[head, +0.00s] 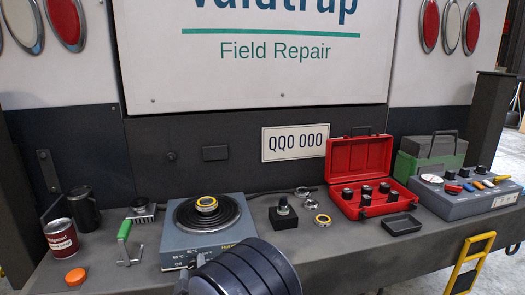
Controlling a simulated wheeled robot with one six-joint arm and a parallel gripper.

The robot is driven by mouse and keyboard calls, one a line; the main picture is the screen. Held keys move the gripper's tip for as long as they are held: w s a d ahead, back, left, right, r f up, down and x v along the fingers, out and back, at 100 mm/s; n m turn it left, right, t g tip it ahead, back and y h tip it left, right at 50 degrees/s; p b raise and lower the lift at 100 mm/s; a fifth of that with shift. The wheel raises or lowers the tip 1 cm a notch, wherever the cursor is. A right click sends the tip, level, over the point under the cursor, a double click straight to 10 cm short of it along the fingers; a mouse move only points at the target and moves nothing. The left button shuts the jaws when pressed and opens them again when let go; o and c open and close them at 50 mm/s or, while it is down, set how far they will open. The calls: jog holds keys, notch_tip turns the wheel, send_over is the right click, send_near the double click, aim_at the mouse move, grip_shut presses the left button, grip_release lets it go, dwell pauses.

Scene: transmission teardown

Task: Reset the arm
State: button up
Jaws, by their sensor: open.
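A dark, ribbed, rounded part of my own arm (250,270) rises into the bottom middle of the head view. It covers the front edge of the bench and a front corner of the hot plate. My gripper and its fingertips do not show in this view.
A bench (345,258) holds a hot plate (205,235) with a ring (206,204) on it. Also on it are a red can (61,240), green-handled crank (125,240), open red case (360,160), black tray (401,225) and control box (465,195). Free room lies at the front right.

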jog(key=m+b, duration=0.3)
jog(key=m, duration=0.2)
jog(key=shift+d+f, duration=0.1)
jog(key=shift+f, duration=0.05)
jog(key=shift+m+b, duration=0.6)
jog(key=shift+m, duration=0.7)
jog(key=shift+r, duration=0.2)
